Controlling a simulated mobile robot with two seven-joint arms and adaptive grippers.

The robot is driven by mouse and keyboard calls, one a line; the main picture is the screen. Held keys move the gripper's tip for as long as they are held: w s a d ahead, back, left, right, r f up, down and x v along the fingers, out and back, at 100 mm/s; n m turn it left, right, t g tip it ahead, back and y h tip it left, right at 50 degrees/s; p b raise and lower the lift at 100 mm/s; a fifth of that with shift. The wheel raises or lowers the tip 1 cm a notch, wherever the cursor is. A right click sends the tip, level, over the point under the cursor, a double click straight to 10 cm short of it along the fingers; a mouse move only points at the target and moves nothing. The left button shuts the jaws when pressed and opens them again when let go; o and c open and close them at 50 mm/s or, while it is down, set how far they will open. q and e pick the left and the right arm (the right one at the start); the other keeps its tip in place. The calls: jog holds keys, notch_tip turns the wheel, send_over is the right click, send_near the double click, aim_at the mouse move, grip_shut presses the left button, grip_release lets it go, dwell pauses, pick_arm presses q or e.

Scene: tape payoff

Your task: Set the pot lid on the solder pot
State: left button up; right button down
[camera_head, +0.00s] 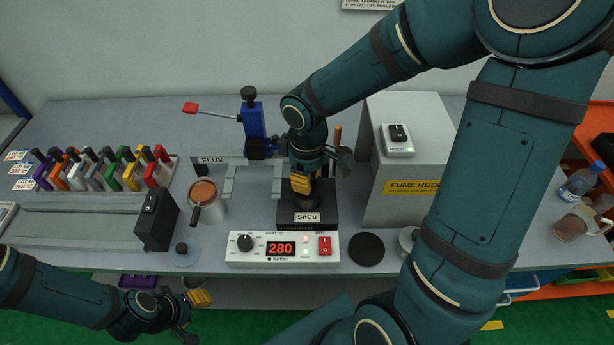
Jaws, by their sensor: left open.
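The solder pot (307,219) is a black block labelled SnCu behind the white control box. My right gripper (302,184) points down right over it, its yellow fingertips low and close to the pot. The gripper hides the pot's opening, and I cannot tell whether anything is between its fingers or whether a lid is there. A small grey disc with a dark knob (183,255) lies on the bench at the left front; I cannot tell whether it is the pot lid. My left gripper (199,304) is open, low in front of the bench edge, apart from everything on the bench.
The control box (284,249) reads 280. A flat black disc (366,249) lies to its right. The flux cup (205,198) and a black box (156,220) stand left. The fume hood (406,168) stands close to my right arm. A blue clamp (253,125) is behind.

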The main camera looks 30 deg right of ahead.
jog(key=shift+f, duration=0.3)
jog(key=shift+c, duration=0.7)
grip_release()
jog(key=shift+r+p, duration=2.7)
jog(key=shift+r, duration=0.85)
